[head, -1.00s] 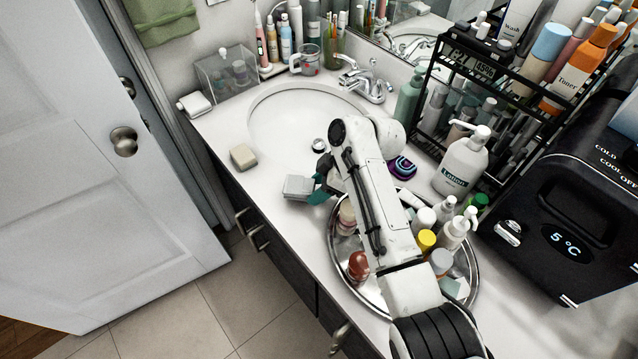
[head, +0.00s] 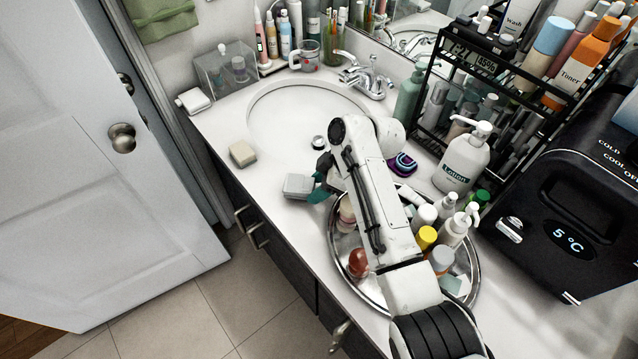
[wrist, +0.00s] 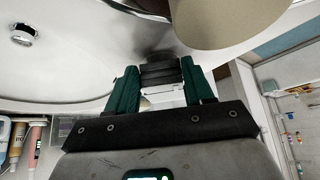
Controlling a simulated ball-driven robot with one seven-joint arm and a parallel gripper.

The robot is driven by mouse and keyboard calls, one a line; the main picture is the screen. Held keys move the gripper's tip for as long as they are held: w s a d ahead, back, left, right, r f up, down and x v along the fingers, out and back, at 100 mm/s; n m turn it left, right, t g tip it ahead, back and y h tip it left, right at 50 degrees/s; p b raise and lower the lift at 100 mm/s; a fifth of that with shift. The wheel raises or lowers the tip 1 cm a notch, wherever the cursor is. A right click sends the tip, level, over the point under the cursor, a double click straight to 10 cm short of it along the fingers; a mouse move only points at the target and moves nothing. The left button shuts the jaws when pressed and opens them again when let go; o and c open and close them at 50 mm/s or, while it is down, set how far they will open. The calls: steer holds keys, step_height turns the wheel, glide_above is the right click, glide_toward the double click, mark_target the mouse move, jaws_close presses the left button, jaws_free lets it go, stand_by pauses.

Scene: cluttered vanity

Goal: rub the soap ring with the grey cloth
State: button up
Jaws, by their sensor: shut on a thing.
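My gripper (wrist: 162,75) has green fingers shut on a folded, dark grey cloth (wrist: 160,73). The cloth is held low over the white counter, between the basin and the round tray, and a dark shadow lies right by it. I cannot tell whether it touches the surface. I cannot make out a soap ring in either view; the counter under the cloth is covered.
The sink basin (head: 285,115) lies behind my gripper. A beige soap bar (head: 243,153) is to the left near the counter edge. A silver tray (head: 337,262) of bottles is close on the near side. A lotion bottle (head: 463,160) and black rack (head: 425,135) stand right.

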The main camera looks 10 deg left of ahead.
steer(key=shift+f+b, duration=0.65)
steer(key=shift+f, duration=0.15)
steer(key=shift+s+d+r, duration=0.1)
steer(key=shift+s+d+r+p, duration=0.1)
steer(key=shift+s+d+p, duration=0.2)
steer(key=shift+p, duration=0.45)
steer(key=shift+s+d, duration=0.1)
steer(key=shift+d, duration=0.1)
steer(key=shift+w+a+f+b, duration=0.25)
steer(key=shift+a+f+b, duration=0.05)
steer(key=shift+b, duration=0.2)
steer(key=shift+w+a+b, duration=0.65)
steer(key=shift+a+b, duration=0.25)
steer(key=shift+b, duration=0.25)
steer(key=shift+r, duration=0.15)
